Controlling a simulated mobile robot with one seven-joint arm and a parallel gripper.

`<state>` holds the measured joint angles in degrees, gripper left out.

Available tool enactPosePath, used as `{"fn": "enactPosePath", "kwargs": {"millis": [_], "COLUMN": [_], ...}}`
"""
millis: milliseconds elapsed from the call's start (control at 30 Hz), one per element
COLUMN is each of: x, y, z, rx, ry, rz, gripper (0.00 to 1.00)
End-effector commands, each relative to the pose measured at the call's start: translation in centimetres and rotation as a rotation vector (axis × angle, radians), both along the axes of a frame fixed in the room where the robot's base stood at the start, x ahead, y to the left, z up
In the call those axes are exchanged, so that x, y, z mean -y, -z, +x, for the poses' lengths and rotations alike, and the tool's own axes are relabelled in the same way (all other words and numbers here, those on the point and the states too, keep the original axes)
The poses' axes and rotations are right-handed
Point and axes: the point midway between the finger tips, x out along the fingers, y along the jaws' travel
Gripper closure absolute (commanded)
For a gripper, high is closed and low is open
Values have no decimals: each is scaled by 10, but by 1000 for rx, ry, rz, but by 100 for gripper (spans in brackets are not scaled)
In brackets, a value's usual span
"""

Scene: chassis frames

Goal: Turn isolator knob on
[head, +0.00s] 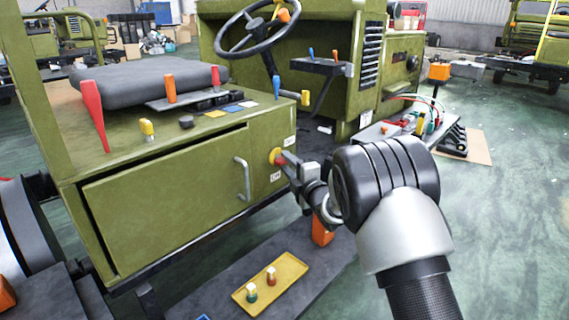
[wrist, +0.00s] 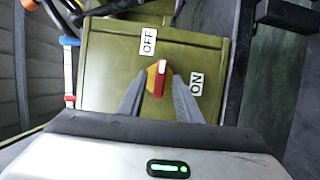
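The isolator knob (wrist: 160,80) has a yellow base and a red handle with a white mark. It is on the green end panel of the vehicle's seat box. In the wrist view the handle stands nearly upright, its white-marked end upward, towards the side of the OFF label (wrist: 148,41). The ON label (wrist: 196,84) is to the lower right. My gripper (wrist: 160,84) is open, with one finger on each side of the knob; contact is not clear. In the head view my gripper (head: 287,160) is at the knob (head: 276,157), partly covering it.
A grey door handle (head: 243,178) stands out on the box front, left of the knob. The steering wheel (head: 252,28) and a lever bracket (head: 322,67) are above. Open floor lies to the right.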

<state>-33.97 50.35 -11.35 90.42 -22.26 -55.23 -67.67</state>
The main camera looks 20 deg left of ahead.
Motion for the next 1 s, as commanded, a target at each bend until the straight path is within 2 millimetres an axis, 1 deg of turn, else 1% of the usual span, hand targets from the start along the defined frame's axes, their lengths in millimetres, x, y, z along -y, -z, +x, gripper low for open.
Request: {"fn": "enactPosePath", "kwargs": {"millis": [100, 200, 567, 700, 733, 767, 1000], "x": [-12, -18, -21, -21, -21, -21, -20], "y": [1, 1, 0, 0, 0, 0, -1], "z": [11, 17, 20, 20, 20, 20, 21], "rx": [1, 0, 0, 0, 0, 0, -10], "ry": [-1, -1, 0, 0, 0, 0, 0], "rz": [-1, 0, 0, 0, 0, 0, 4], "gripper": [69, 69, 69, 92, 97, 100, 100]}}
